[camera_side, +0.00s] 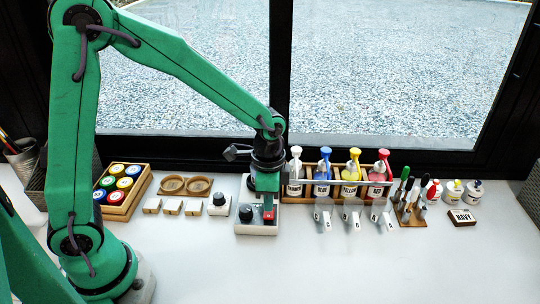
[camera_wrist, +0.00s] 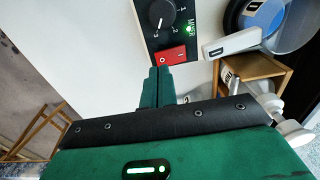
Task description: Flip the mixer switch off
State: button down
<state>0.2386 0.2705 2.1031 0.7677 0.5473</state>
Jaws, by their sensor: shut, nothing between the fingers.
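The mixer (camera_side: 258,229) is a small white box with a black top panel, in the middle of the table. In the wrist view its panel (camera_wrist: 150,40) carries a black dial (camera_wrist: 162,14), the word MIXER and a red rocker switch (camera_wrist: 172,56) with white marks. A small green spot shows beside the lettering. My gripper (camera_side: 267,206) points down over the mixer, its green fingers shut and empty. In the wrist view the fingertips (camera_wrist: 160,72) are right at the near edge of the switch. I cannot tell whether they touch it or which way it is tipped.
A wooden rack of pump bottles (camera_side: 338,182) stands close on the right, with clear cups (camera_side: 350,215) before it. Small white blocks and a white-based knob (camera_side: 219,205) lie left, near a wooden tray of coloured jars (camera_side: 121,185). The front table is clear.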

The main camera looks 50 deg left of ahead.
aim_at(269, 217)
jog(key=shift+f, duration=1.6)
jog(key=shift+r, duration=2.3)
jog(key=shift+r, duration=0.1)
